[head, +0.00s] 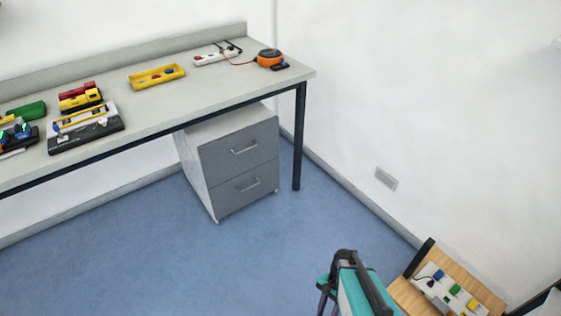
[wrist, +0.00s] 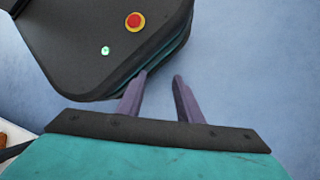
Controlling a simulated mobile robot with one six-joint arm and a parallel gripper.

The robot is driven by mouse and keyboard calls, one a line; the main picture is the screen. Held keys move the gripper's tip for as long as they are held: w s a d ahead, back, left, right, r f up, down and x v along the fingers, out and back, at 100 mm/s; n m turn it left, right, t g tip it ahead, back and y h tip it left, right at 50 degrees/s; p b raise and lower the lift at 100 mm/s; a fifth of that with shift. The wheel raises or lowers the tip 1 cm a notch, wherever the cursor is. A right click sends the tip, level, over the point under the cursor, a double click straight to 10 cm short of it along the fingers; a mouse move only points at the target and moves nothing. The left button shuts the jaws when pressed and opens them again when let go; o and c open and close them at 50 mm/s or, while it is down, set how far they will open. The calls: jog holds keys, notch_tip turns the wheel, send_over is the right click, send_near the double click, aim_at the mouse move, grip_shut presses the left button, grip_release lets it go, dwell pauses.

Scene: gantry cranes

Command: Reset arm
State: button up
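My gripper (wrist: 160,77) shows in the wrist view as two purple fingers, held apart with nothing between them. Blue floor shows in the gap, and the left fingertip overlaps the edge of my own dark base in the picture. In the head view my teal arm is low, at the bottom right of centre. Purple finger parts show beside it, but the tips are not clear there.
A long grey workbench (head: 215,84) with several tools stands on the left, with a grey drawer unit (head: 240,165) under it. A wooden surface (head: 408,297) holding a white panel (head: 450,291) is at bottom right. Blue floor (head: 200,270) between is clear.

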jog(key=s+r+n+h, duration=0.2)
jog(key=s+n, duration=0.4)
jog(key=n, duration=0.4)
jog(key=shift+s+d+p, duration=0.3)
jog(key=shift+s+p, duration=0.1)
dwell(0.3)
